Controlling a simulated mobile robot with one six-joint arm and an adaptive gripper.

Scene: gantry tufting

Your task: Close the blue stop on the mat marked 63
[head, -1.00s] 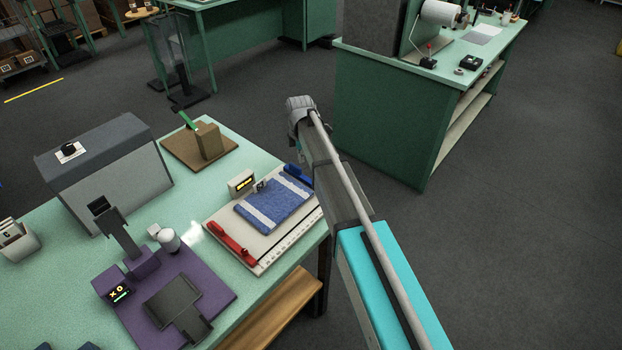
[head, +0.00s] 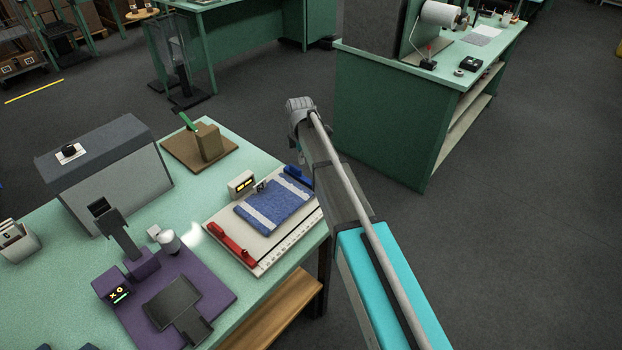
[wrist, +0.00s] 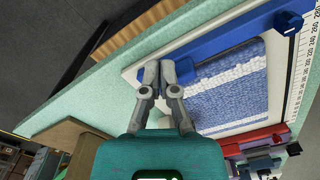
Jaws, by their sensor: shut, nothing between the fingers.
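The blue stop (head: 297,174) lies along the far right edge of a pale board (head: 261,258), partly hidden by my arm in the head view. In the wrist view the blue stop (wrist: 250,35) is a long bar with a block at its near end. A blue mat with white stripes (head: 272,206) lies on the board beside the stop; it also shows in the wrist view (wrist: 230,95). I cannot read a 63 on it. My gripper (wrist: 160,73) is shut and empty, its tips beside the stop's block. I cannot tell if they touch. The head view hides the gripper.
A red bar (head: 233,243) lies along the board's left side. A small display box (head: 241,184) stands at its back edge. A purple base (head: 215,291) with a grey fixture and a brown block (head: 209,143) share the green table. Open floor lies to the right.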

